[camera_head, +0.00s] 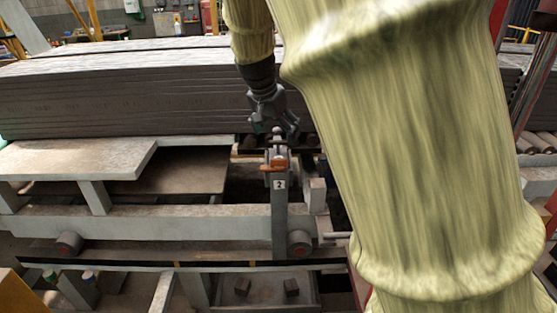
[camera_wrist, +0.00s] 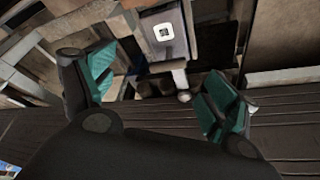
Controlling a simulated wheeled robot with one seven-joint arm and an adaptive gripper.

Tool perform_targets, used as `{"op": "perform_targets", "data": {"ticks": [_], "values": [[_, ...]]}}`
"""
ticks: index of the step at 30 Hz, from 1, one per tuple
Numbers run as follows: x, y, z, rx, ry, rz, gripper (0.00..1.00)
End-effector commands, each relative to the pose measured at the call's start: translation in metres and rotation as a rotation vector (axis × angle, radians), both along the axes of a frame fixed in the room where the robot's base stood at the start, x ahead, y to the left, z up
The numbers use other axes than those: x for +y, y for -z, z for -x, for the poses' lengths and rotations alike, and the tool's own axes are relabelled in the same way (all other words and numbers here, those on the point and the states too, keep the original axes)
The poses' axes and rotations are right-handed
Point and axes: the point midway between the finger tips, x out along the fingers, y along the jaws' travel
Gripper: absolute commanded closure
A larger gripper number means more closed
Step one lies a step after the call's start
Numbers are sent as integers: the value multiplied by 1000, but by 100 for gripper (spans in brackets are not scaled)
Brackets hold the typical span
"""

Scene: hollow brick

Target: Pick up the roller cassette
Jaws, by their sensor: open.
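My gripper (camera_head: 272,118) hangs from the arm in the middle of the head view, just above a grey upright unit (camera_head: 278,205) with a "2" label and an orange part near its top. This unit may be the roller cassette; I cannot tell for sure. In the wrist view my gripper (camera_wrist: 158,90) is open, its two teal-padded fingers wide apart with nothing held. A grey plate with a white square tag (camera_wrist: 167,32) and a pale stem with a round knob (camera_wrist: 183,96) show between and beyond the fingers. Whether the fingertips touch anything is unclear.
A long stack of grey boards (camera_head: 120,100) runs behind the gripper. A pale stepped platform (camera_head: 80,158) and a long beam (camera_head: 150,223) lie left of the unit. Rollers (camera_head: 540,143) show at the far right. My arm hides much of the right side.

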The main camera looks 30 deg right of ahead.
Motion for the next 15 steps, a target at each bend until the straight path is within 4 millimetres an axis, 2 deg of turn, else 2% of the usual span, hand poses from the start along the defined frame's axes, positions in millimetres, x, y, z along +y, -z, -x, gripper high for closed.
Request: {"op": "perform_targets", "data": {"ticks": [3,11,15], "values": [[-2,13,-3,3,-4,-1,13],[-9,25,-4,4,-3,0,13],[-16,40,-6,4,-1,-1,13]]}}
